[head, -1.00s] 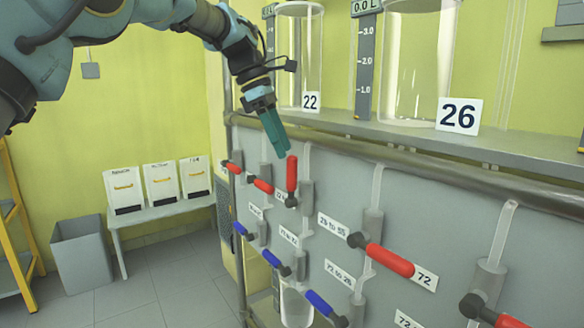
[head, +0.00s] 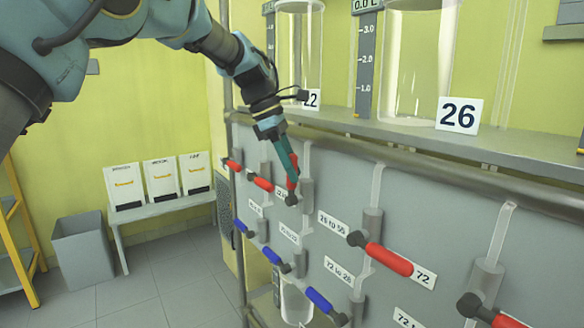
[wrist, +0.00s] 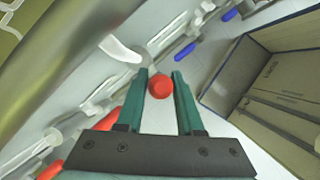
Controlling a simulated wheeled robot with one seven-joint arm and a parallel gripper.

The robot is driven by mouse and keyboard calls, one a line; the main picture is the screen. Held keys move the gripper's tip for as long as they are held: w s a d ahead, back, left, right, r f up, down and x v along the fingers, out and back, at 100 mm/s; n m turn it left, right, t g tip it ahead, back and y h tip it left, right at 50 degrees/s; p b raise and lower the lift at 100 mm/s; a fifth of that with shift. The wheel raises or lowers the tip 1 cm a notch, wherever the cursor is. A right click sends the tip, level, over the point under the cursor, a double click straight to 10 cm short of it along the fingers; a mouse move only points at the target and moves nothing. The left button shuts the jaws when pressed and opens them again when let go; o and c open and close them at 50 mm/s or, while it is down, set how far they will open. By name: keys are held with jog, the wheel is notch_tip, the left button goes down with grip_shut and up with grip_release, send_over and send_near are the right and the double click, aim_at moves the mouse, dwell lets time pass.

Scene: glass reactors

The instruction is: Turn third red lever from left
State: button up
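The third red lever from the left (head: 293,180) points upward from its valve on the grey panel, while the other red levers lie roughly sideways. My gripper (head: 291,172) is at this lever in the head view and covers part of it. In the wrist view, the lever's round red end (wrist: 160,86) shows between the two teal fingers of my gripper (wrist: 160,78). The fingers are apart, with a small gap visible on each side of the red end.
Two more red levers, the first (head: 233,165) and second (head: 262,183), are to the left. A larger red lever (head: 388,259) is to the right. Blue levers (head: 318,300) sit in a row below. A shelf rail (head: 330,143) and glass vessels (head: 415,70) are above.

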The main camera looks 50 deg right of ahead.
grip_shut()
dwell(1.0)
